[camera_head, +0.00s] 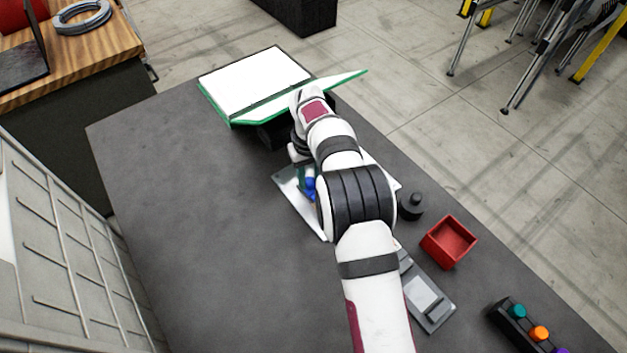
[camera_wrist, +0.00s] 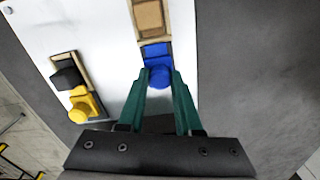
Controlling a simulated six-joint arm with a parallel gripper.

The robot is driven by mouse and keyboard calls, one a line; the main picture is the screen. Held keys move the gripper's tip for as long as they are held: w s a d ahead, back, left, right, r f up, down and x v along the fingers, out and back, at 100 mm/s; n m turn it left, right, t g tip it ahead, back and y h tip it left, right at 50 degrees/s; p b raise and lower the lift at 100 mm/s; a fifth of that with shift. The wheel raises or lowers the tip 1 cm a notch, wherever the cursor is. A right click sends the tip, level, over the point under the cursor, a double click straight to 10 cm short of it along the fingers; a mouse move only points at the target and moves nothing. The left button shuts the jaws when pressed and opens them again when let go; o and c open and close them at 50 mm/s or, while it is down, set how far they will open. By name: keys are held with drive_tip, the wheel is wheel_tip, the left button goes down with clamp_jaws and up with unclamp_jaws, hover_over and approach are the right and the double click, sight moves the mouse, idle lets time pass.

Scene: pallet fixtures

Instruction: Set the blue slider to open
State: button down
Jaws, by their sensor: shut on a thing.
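The blue slider (camera_wrist: 155,52) sits in a tan-framed track on a pale panel (camera_wrist: 105,30), with its round blue knob at the end of the track nearest my gripper in the wrist view. My gripper (camera_wrist: 160,82) has its green fingers shut on the blue knob, one on each side. In the head view a little of the blue slider (camera_head: 309,189) shows beside my green fingers (camera_head: 301,178), over the panel (camera_head: 287,183). My arm hides most of the panel there. Any markings for open are not readable.
A yellow slider knob (camera_wrist: 85,106) with a black block stands left on the panel. A green-edged white case (camera_head: 255,85) lies beyond the arm. A black knobbed object (camera_head: 411,206), a red box (camera_head: 449,241) and a grey fixture (camera_head: 428,296) are right. The table's left side is clear.

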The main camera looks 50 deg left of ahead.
sight(308, 179)
drive_tip(key=shift+a, duration=0.3)
drive_tip(key=c, duration=0.6)
unclamp_jaws()
wheel_tip(308, 179, up, 16)
drive_tip(key=shift+f, duration=0.1)
